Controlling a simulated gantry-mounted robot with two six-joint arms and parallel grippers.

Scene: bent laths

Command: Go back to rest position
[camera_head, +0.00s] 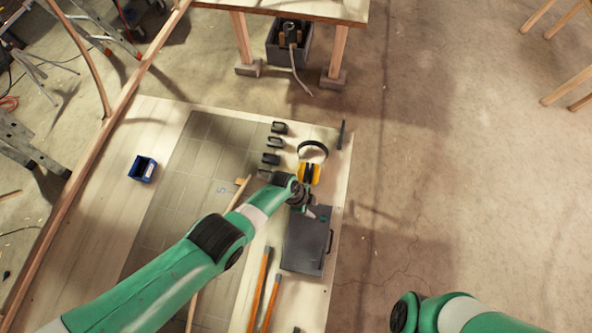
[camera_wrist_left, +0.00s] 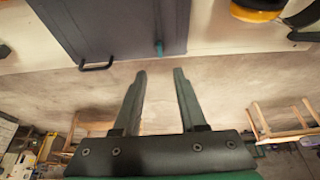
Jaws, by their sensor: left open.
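My left gripper (camera_head: 309,207) is over the right part of the workbench (camera_head: 108,210), above the upper edge of a dark grey case (camera_head: 305,248). In the left wrist view its two fingers (camera_wrist_left: 160,74) are apart with nothing between them. The case (camera_wrist_left: 108,28) and its handle lie beyond the fingertips, and a small teal item (camera_wrist_left: 158,47) is on the case. My right arm (camera_head: 450,314) comes in at the lower right, over the floor. Its gripper is out of view.
Yellow earmuffs (camera_head: 309,173) and several black clamps (camera_head: 275,142) lie on the bench near my left wrist. Two orange bars (camera_head: 258,290) lie left of the case. A blue bin (camera_head: 142,169) is at the left. The floor (camera_head: 430,170) right of the bench is clear.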

